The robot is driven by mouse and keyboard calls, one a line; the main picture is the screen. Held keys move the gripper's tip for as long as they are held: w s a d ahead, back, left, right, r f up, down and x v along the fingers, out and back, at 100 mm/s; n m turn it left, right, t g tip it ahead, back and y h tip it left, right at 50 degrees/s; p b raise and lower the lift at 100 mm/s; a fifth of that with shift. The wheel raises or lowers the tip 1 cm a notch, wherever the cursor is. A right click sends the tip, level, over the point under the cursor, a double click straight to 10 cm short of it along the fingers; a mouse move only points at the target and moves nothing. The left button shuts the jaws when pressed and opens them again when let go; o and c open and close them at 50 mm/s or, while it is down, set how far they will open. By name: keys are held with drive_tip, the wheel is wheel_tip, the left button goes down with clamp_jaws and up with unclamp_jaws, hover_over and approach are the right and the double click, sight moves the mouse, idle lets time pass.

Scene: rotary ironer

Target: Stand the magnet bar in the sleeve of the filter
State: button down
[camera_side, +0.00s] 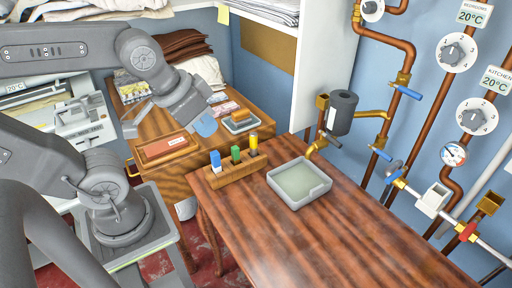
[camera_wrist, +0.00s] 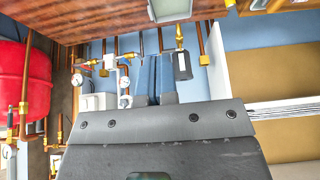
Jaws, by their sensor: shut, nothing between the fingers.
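A dark grey canister (camera_side: 341,113), which looks like the filter, hangs on brass pipework at the table's back edge. It also shows in the wrist view (camera_wrist: 182,66). Its top faces up in the side view; I cannot make out the sleeve clearly. A wooden rack (camera_side: 238,174) on the table holds upright pieces in blue (camera_side: 215,160), green (camera_side: 236,154) and yellow (camera_side: 254,146); I cannot tell which, if any, is the magnet bar. My gripper (camera_side: 206,127) is shut and empty, above and left of the rack. Its blue fingers (camera_wrist: 157,78) show in the wrist view.
A grey tray (camera_side: 317,194) sits on the wooden table (camera_side: 320,240) right of the rack. The table's front is clear. Copper pipes (camera_side: 398,100) with valves line the right wall. A side desk (camera_side: 262,122) behind holds boxes and a small dish.

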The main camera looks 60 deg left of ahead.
drive_tip(key=c, duration=1.8)
unclamp_jaws()
drive_tip(key=o, duration=1)
drive_tip(key=n+g+y, duration=0.5)
drive_tip(key=n+g, duration=0.1)
drive_tip(key=n, duration=1.2)
hover_over(252, 140)
drive_tip(key=d, duration=0.4)
wheel_tip(252, 140, down, 14)
drive_tip(key=shift+h, duration=0.3)
drive_tip(key=x, duration=0.4)
drive_tip(key=w+x, duration=0.1)
drive_tip(key=x, duration=0.8)
drive_tip(key=shift+w+a+f, duration=0.25)
drive_tip(key=shift+f, duration=0.1)
